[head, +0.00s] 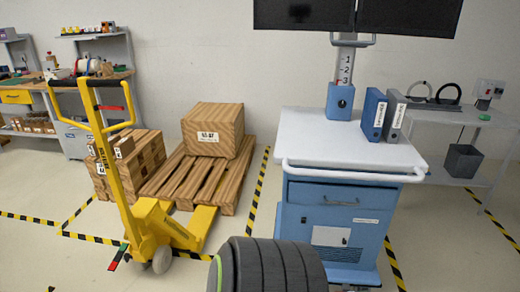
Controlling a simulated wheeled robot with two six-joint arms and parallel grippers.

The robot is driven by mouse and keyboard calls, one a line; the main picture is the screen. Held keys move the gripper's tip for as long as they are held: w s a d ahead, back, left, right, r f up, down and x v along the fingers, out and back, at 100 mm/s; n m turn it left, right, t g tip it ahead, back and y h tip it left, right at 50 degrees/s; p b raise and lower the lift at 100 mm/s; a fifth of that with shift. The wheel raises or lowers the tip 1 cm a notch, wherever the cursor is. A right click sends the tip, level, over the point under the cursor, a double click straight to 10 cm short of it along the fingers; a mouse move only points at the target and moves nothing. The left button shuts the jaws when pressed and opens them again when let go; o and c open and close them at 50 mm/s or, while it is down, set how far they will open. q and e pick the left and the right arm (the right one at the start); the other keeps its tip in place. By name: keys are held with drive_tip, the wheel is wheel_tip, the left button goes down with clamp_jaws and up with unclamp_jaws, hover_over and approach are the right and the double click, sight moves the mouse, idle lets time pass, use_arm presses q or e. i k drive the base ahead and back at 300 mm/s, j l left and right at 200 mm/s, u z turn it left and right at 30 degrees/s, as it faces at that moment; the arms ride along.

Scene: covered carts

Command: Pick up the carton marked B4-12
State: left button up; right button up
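A brown carton (212,131) with a white label stands on the wooden pallet (172,178). Its label is too small to read for certain. More brown cartons (150,155) are stacked left of the pallet, partly hidden behind the yellow pallet jack. A white label shows among them, also too small to read. I cannot tell which carton is marked B4-12. Neither of my grippers is in view.
The yellow pallet jack (117,190) stands at the pallet's front left. A blue cart (335,222) with a white top and binders (374,115) stands right of centre. A workbench (70,75) is at back left, a grey table (450,117) at right. Striped tape marks the floor.

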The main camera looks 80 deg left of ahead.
sight(125, 147)
drive_tip(key=u, duration=4)
drive_tip(key=i+l, duration=0.15)
drive_tip(key=i, duration=0.45)
drive_tip(key=i+l, duration=0.15)
drive_tip(key=i, duration=0.4)
drive_tip(key=i+l, duration=0.1)
drive_tip(key=i, duration=0.5)
drive_tip(key=i+l, duration=0.15)
drive_tip(key=i, duration=0.4)
drive_tip(key=i+l+u, duration=0.1)
drive_tip(key=i, duration=0.5)
